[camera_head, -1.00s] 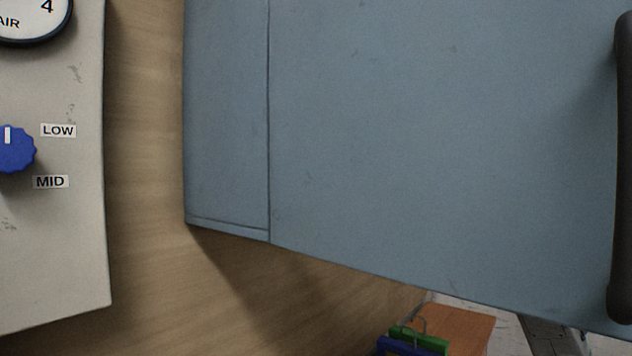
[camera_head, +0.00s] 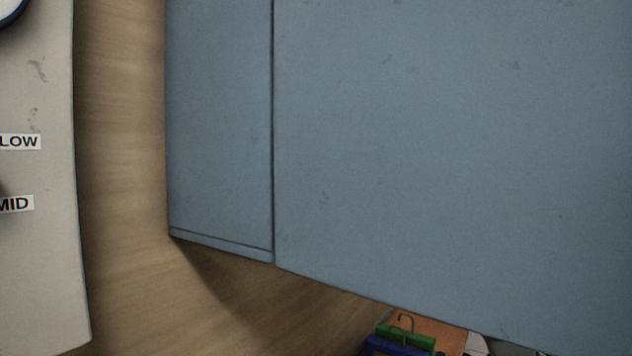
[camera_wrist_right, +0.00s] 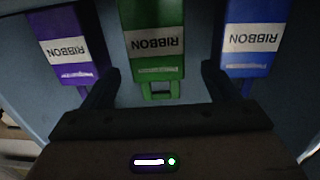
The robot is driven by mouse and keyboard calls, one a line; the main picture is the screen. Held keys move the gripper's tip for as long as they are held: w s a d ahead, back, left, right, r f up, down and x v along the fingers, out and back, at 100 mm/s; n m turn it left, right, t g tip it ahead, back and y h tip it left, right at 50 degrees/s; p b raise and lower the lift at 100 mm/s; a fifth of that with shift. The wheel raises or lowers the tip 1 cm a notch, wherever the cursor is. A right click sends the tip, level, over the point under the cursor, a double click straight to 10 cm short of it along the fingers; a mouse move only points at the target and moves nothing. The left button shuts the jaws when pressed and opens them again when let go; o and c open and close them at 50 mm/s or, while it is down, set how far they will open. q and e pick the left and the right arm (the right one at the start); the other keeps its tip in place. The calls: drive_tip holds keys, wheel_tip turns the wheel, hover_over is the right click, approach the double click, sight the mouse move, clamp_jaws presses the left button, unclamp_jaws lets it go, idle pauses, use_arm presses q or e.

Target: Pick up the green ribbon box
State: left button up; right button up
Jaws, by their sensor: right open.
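The green ribbon box (camera_wrist_right: 153,40) is at the top middle of the right wrist view, with its white RIBBON label upside down and a green loop at its lower end. My right gripper (camera_wrist_right: 160,70) is open, with one finger on each side of the green box's lower end. The fingers look apart from the box; whether they touch it I cannot tell. No part of either gripper shows in the head view.
A purple ribbon box (camera_wrist_right: 68,45) is left of the green one and a blue ribbon box (camera_wrist_right: 250,38) right, both close to the fingers. The head view shows a large blue-grey panel (camera_head: 430,150), a wooden surface (camera_head: 120,180) and a grey labelled panel (camera_head: 40,260).

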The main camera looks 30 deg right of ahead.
drive_tip(key=shift+w+a+r+p, duration=0.15)
drive_tip(key=shift+w+r+p, duration=0.05)
drive_tip(key=shift+w+p, duration=0.2)
drive_tip(key=p+x, duration=0.3)
drive_tip(key=shift+w+r, duration=0.25)
drive_tip(key=shift+w, duration=0.2)
drive_tip(key=shift+w+a+f, duration=0.15)
drive_tip(key=shift+w, duration=0.2)
drive_tip(key=shift+s, duration=0.1)
drive_tip(key=shift+c, duration=0.2)
drive_tip(key=c, duration=1.1)
